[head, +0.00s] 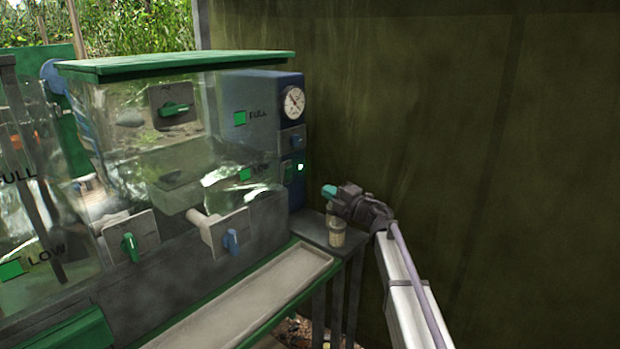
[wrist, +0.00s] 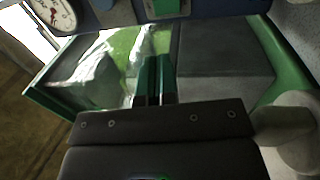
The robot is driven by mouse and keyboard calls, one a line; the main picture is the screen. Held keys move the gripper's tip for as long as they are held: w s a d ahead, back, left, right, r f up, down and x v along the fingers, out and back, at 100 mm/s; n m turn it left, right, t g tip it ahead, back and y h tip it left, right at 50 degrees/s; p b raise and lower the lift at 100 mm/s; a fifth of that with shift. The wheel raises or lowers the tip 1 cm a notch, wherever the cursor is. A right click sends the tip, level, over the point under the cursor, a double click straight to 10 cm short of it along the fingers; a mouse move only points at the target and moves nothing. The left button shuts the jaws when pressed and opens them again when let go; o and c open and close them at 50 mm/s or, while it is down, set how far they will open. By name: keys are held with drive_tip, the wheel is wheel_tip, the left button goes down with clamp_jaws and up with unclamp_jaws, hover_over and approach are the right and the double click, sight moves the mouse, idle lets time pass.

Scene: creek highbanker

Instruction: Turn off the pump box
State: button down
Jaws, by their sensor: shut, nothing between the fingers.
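The blue pump box (head: 266,92) stands at the back right of the bench in the head view, with a round gauge (head: 293,103) on its face. Below the gauge is a blue switch (head: 292,138). Lower is a green switch (head: 288,172) with a lit green light (head: 300,167) beside it. My gripper (head: 329,191) is shut and empty, to the right of the green switch and apart from it in the picture. In the wrist view the shut fingers (wrist: 155,62) point toward a green switch (wrist: 167,7) on the blue face, cut by the top edge.
A clear water tank (head: 140,150) with a green lid (head: 180,64) stands left of the box, with valve handles in front. A jar (head: 336,232) stands below my gripper. A long pale tray (head: 250,300) runs along the front. A dark wall (head: 480,100) fills the right.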

sight(289, 170)
drive_tip(key=shift+s+a, duration=0.15)
drive_tip(key=shift+s, duration=0.05)
drive_tip(key=p+x, duration=0.2)
drive_tip(key=x, duration=1.2)
drive_tip(key=shift+w+r, duration=0.2)
drive_tip(key=s+d+r+p, duration=0.2)
drive_tip(key=s+d, duration=0.6)
drive_tip(key=d, duration=0.3)
drive_tip(key=shift+s, duration=0.25)
